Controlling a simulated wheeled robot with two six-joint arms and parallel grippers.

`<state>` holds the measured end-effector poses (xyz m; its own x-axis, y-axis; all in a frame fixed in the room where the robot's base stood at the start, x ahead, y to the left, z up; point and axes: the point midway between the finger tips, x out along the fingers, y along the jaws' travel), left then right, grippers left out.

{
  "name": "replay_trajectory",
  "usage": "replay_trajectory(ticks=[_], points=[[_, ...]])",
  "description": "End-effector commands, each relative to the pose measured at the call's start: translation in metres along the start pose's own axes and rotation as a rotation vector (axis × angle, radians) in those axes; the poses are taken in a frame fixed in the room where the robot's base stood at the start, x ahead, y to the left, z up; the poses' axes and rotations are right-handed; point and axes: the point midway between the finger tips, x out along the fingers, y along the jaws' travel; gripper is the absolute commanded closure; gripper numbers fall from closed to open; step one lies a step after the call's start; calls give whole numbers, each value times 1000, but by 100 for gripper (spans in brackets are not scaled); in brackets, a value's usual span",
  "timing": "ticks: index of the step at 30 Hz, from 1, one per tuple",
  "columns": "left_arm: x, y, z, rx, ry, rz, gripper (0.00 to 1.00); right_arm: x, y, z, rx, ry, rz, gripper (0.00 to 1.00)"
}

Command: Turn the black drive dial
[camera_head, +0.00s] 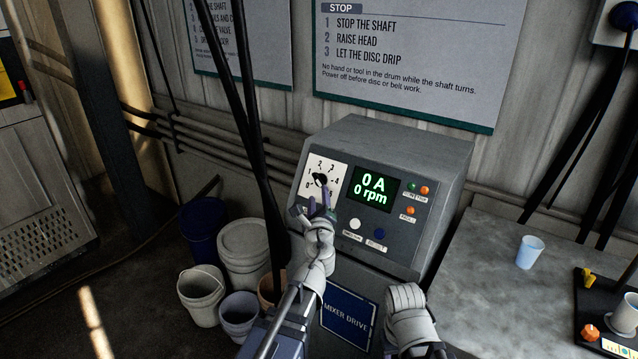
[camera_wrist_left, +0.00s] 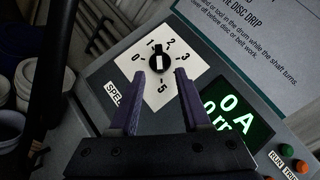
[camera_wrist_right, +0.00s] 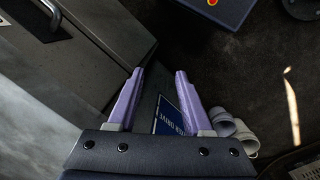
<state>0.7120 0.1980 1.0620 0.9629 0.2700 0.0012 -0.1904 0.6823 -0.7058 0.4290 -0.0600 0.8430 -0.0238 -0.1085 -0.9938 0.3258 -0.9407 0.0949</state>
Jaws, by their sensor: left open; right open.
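The black drive dial (camera_head: 320,180) sits on a white numbered plate (camera_head: 313,197) on the sloped face of the grey control box. In the left wrist view the dial (camera_wrist_left: 159,60) shows a white pointer mark, with the numbers around it. My left gripper (camera_head: 318,202) is open in front of the dial; in the left wrist view its two purple fingers (camera_wrist_left: 158,75) stand apart on either side, a little below the dial, with nothing between them. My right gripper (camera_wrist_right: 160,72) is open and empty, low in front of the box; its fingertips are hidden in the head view.
The box's green display (camera_head: 373,190) reads 0 A and 0 rpm, with buttons and lamps (camera_head: 410,211) beside it. Buckets (camera_head: 243,248) stand on the floor to the left. A grey bench (camera_head: 490,262) with a cup (camera_head: 530,252) is on the right.

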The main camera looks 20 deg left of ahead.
Motion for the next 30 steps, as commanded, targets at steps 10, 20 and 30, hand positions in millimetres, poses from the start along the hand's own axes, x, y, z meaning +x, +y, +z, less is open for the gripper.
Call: replay_trajectory(ticks=[10, 20, 30], points=[[49, 0, 0, -2, -1, 2, 52, 0, 0, 0, 0, 0, 0, 50], [74, 0, 0, -3, -1, 1, 52, 0, 0, 0, 0, 0, 0, 50], [73, 0, 0, -3, -1, 1, 73, 0, 0, 0, 0, 0, 0, 50]])
